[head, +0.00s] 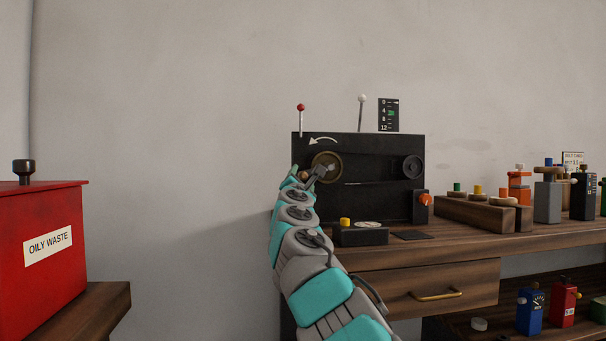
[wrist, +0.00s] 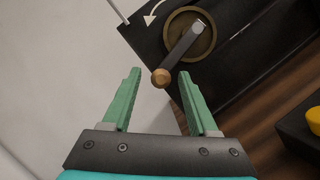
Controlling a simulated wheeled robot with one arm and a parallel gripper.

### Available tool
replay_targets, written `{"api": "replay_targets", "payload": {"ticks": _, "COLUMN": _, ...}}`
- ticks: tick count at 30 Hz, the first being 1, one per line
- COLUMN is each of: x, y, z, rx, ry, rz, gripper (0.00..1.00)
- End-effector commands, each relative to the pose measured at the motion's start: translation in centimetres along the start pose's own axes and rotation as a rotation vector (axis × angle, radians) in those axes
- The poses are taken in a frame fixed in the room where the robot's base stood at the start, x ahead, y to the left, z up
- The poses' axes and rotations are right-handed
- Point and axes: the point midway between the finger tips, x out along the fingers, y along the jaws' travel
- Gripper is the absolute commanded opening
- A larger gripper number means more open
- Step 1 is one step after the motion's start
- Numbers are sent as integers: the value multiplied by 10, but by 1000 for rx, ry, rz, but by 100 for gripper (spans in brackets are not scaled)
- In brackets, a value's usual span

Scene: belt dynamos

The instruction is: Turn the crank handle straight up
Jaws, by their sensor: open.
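The crank handle has a grey metal arm (wrist: 183,46) and a round wooden knob (wrist: 160,77). In the head view the crank points left and slightly down from its brass disc (head: 326,155), on the front of the black dynamo box (head: 375,148). My gripper (wrist: 160,74) is open, its green fingers on either side of the knob near their tips. In the wrist view a gap shows on both sides, so the fingers look clear of it. In the head view my gripper (head: 304,173) partly covers the knob.
A curved white arrow (head: 323,140) arcs leftward above the disc. A red-tipped rod (head: 300,108) and a white-tipped rod (head: 362,98) stand on top of the box. A small box with a yellow button (head: 345,222) sits in front. A red oily waste bin (head: 40,270) stands far left.

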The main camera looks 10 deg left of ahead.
Motion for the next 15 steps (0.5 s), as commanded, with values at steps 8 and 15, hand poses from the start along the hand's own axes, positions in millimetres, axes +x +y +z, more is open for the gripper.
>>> {"api": "replay_targets", "payload": {"ticks": 8, "x": 15, "y": 0, "z": 0, "rx": 2, "ry": 2, "rz": 1, "gripper": 60}}
{"api": "replay_targets", "payload": {"ticks": 15, "x": 19, "y": -1, "z": -1, "rx": 1, "ry": 1, "rz": -1, "gripper": 60}}
